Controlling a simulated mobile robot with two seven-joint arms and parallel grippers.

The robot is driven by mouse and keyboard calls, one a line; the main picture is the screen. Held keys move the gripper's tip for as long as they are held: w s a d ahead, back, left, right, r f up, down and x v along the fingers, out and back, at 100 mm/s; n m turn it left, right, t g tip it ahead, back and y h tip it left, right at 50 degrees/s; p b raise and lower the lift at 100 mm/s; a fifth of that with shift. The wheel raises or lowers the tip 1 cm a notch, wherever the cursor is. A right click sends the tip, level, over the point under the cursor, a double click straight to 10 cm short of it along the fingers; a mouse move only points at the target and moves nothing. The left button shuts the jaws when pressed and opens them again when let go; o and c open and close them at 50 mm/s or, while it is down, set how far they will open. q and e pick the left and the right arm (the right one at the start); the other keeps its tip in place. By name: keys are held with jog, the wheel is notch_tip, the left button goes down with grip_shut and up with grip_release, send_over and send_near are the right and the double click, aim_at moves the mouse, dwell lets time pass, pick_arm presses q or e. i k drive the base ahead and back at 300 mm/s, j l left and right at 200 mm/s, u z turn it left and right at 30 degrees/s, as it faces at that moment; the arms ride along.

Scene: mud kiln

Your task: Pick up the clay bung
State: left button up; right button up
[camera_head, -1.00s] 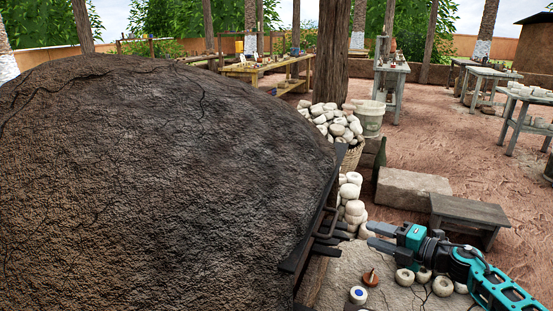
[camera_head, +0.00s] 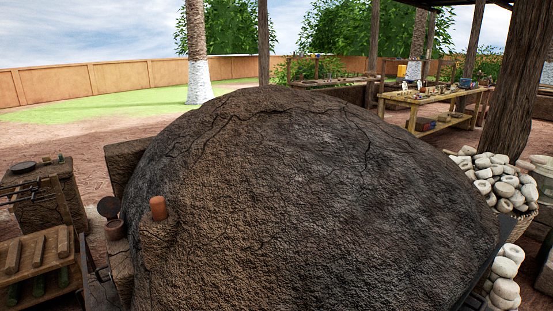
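A small reddish-orange clay cylinder, which looks like the clay bung (camera_head: 158,208), stands upright on a stubby projection at the left side of the big dark mud kiln (camera_head: 310,200). Its lower end meets the projection, and I cannot tell how deep it sits. Neither of my grippers is in view.
Left of the kiln are a dark round disc (camera_head: 108,207) over a small pot (camera_head: 115,230), a block with tools (camera_head: 45,195) and a wooden rack (camera_head: 38,256). A basket of pale stones (camera_head: 500,182) stands at the right. Open ground lies behind left.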

aim_at(158, 204)
jog(key=j+u, duration=0.7)
jog(key=j, duration=0.15)
jog(key=i+j+u, duration=0.15)
jog(key=u, duration=0.25)
jog(key=i+j+u, duration=0.1)
jog(key=i+u, duration=0.3)
jog(key=k, duration=0.05)
